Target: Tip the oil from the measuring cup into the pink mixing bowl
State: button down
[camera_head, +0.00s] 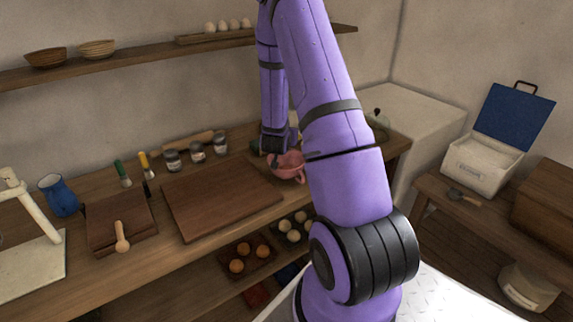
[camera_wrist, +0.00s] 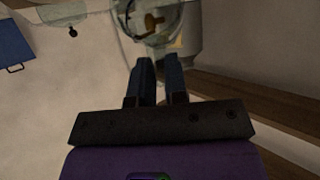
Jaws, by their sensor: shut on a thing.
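The pink mixing bowl (camera_head: 290,168) stands near the right end of the wooden worktop in the head view, partly hidden by my purple arm. My gripper (camera_wrist: 159,62) is low over the worktop beside the bowl. In the wrist view its two dark fingers are close together, with a clear glass vessel (camera_wrist: 133,24), apparently the measuring cup, at their tips. Brown and amber shapes show in or through the glass; I cannot tell which is oil. I cannot make out the cup in the head view, nor whether oil is flowing.
A brown board (camera_head: 222,197) lies left of the bowl. Several jars (camera_head: 196,152) and a rolling pin (camera_head: 188,141) are behind it. A greenish glass dome (camera_head: 379,124) stands at the worktop's right end. A blue-lidded box (camera_head: 482,163) is on the right table.

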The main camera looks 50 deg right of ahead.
jog(key=shift+w+d+g+y, duration=0.5)
jog(key=shift+d+y, duration=0.25)
jog(key=shift+y, duration=0.2)
jog(key=shift+w+d+g+y, duration=0.35)
jog(key=shift+d+g+y, duration=0.3)
jog(key=shift+y, duration=0.3)
jog(key=shift+w+d+r+g+y, duration=0.35)
jog(key=shift+d+r+y, duration=0.15)
jog(key=shift+y, duration=0.3)
jog(key=shift+w+d+f+y+b, duration=0.15)
jog(key=shift+d+f+y+b, duration=0.15)
jog(key=shift+d+b, duration=0.1)
jog(key=shift+d, duration=0.1)
